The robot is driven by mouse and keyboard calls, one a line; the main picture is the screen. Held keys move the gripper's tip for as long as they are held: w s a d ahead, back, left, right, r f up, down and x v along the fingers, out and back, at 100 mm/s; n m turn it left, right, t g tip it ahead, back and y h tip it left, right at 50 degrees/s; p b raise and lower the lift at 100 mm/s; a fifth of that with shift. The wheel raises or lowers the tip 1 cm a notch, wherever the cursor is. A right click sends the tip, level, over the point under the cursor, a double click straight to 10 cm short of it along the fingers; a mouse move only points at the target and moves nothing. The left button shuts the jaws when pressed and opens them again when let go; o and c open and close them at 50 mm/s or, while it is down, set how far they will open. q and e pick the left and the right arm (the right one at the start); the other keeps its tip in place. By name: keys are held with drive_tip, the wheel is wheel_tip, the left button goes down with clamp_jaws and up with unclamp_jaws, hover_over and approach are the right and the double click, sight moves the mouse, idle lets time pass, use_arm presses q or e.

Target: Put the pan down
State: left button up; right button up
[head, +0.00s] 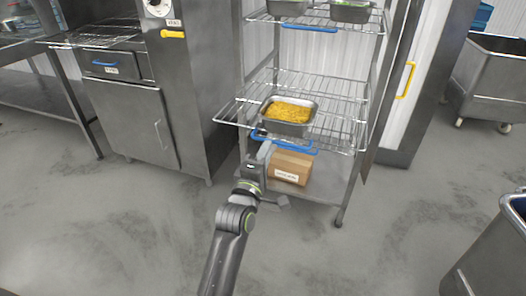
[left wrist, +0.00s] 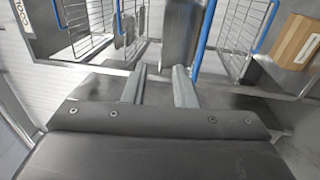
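A metal pan (head: 289,126) filled with yellow rice (head: 290,111) sits level on the middle wire shelf (head: 232,113) of the rack. My left gripper (head: 262,152) is just in front of and below the pan, close to a blue handle (head: 288,143) on the shelf's front edge. In the left wrist view my left gripper (left wrist: 158,82) has its two fingers apart, with nothing visibly held between them. A blue bar (left wrist: 204,38) runs just beyond the right finger; I cannot tell whether they touch. My right gripper is in neither view.
A cardboard box (head: 290,167) sits on the rack's bottom shelf. More metal pans (head: 350,12) stand on the top shelf. A steel cabinet (head: 130,122) is at the left, grey bins (head: 492,82) at the right. The floor in front is clear.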

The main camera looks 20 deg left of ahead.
use_arm(q)
drive_tip(key=shift+s+f, duration=0.1)
drive_tip(key=shift+s, duration=0.15)
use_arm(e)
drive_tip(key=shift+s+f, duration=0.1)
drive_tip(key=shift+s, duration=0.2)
use_arm(q)
drive_tip(key=s+a+f+m+g, duration=0.25)
drive_tip(key=s+f, duration=0.25)
drive_tip(key=f, duration=0.5)
drive_tip(key=s+a+f+m+g, duration=0.2)
drive_tip(key=s+f+m+g, duration=0.3)
drive_tip(key=f, duration=0.5)
drive_tip(key=s+a+f+m+g, duration=0.25)
drive_tip(key=s+f, duration=0.35)
drive_tip(key=f, duration=0.4)
drive_tip(key=s+a+f+m+g, duration=0.1)
drive_tip(key=s+f+m+g, duration=0.1)
drive_tip(key=s, duration=0.6)
drive_tip(key=s+a+f+m+g+y, duration=0.1)
drive_tip(key=s+a+f+m+g, duration=0.1)
drive_tip(key=s+f, duration=0.5)
drive_tip(key=s+a+f+m+g, duration=0.2)
drive_tip(key=s+f+g, duration=0.2)
drive_tip(key=s, duration=0.6)
drive_tip(key=shift+s+f+g, duration=0.3)
drive_tip(key=shift+s+f, duration=0.1)
drive_tip(key=shift+a, duration=0.1)
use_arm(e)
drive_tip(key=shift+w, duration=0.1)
